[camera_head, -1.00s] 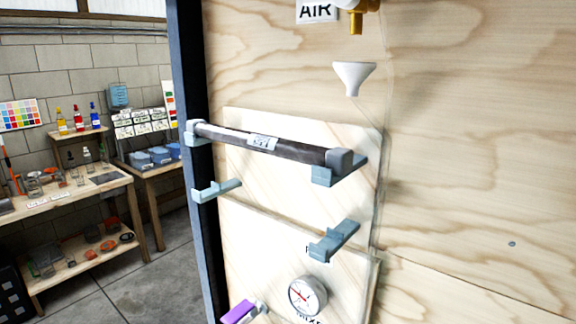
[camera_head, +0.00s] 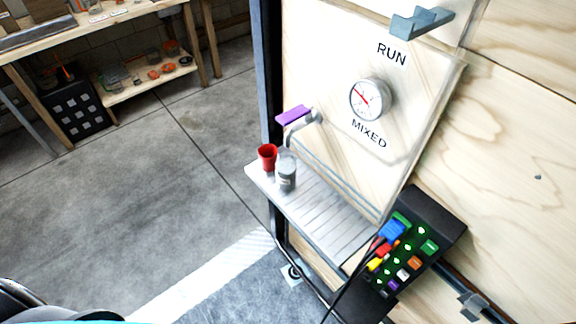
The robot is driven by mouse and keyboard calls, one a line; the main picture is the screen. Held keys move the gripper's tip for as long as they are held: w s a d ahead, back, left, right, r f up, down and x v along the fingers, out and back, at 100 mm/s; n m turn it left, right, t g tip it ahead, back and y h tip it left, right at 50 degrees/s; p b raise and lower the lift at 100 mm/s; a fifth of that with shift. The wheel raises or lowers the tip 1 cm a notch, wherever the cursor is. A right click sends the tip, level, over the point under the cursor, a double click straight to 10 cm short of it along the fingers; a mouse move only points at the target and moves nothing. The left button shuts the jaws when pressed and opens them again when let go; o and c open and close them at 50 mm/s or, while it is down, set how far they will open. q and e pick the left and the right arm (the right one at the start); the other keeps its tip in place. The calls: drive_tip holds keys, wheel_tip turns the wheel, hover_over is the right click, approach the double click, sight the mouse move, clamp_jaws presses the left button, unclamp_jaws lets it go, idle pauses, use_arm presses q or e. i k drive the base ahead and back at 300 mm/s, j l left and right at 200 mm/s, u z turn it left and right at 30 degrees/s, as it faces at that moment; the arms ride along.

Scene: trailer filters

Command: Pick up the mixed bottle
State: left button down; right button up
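A small clear bottle (camera_head: 287,172) with a label stands upright on a ribbed metal shelf (camera_head: 325,222) under a tap with a purple handle (camera_head: 293,115). The spout ends just above or at the bottle's top; I cannot tell whether they touch. The word MIXED is on the panel above right of it. No gripper shows in the head view. A dark and light-blue part at the lower left corner is likely mine.
A red cup (camera_head: 267,157) stands beside the bottle on its left. A gauge (camera_head: 369,99) is on the wooden panel. A black box with coloured plugs and green lights (camera_head: 408,247) is right of the shelf. Open floor (camera_head: 150,190) lies to the left.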

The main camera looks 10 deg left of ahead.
sight(286, 166)
drive_tip(key=z, duration=0.35)
drive_tip(key=i+j+z, duration=0.1)
drive_tip(key=j+z, duration=0.3)
drive_tip(key=i+j+z, duration=0.1)
drive_tip(key=j+z, duration=0.15)
drive_tip(key=z, duration=0.15)
drive_tip(key=j+z, duration=0.4)
